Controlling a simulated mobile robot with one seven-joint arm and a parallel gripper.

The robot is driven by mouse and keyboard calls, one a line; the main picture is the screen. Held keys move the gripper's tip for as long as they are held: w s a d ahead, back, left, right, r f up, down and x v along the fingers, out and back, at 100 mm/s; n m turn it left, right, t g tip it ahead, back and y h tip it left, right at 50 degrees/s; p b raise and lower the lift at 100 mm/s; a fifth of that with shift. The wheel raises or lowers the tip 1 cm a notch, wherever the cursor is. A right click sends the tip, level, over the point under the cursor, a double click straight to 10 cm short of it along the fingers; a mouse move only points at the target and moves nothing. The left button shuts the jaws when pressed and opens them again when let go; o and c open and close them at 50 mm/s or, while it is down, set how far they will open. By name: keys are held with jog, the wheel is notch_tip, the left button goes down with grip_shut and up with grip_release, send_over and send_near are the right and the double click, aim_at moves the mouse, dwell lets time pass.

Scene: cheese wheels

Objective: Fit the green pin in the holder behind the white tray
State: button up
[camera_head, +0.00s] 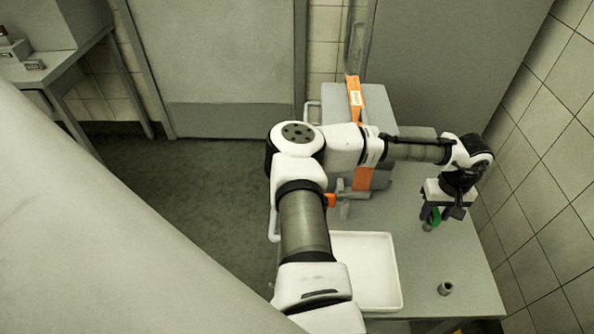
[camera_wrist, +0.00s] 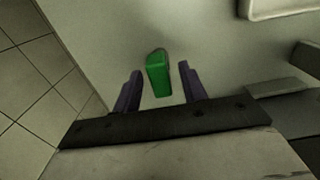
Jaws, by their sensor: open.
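The green pin (camera_head: 434,215) is upright at the right side of the table, with a small grey piece (camera_head: 428,226) at its foot; I cannot tell whether it sits inside that piece. My gripper (camera_head: 441,213) is over it, pointing down, and partly hides it. In the wrist view the green pin (camera_wrist: 158,76) lies between my two open, dark fingers, with a gap on both sides. The white tray (camera_head: 396,272) is on the table to the left and appears empty. A small grey round holder (camera_head: 445,289) with a dark opening stands right of the tray.
A grey box-like machine with an orange strip (camera_head: 363,179) stands at the table's back left. A tiled wall (camera_head: 552,190) runs close along the right edge. The tabletop between the pin and the round holder (camera_head: 455,255) is clear.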

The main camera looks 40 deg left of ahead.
aim_at(436, 213)
grip_shut()
jog(key=shift+r, duration=0.2)
jog(key=shift+r+p, duration=1.25)
jog(key=shift+r, duration=1.25)
jog(key=shift+r, duration=0.15)
jog(key=shift+r, duration=1.4)
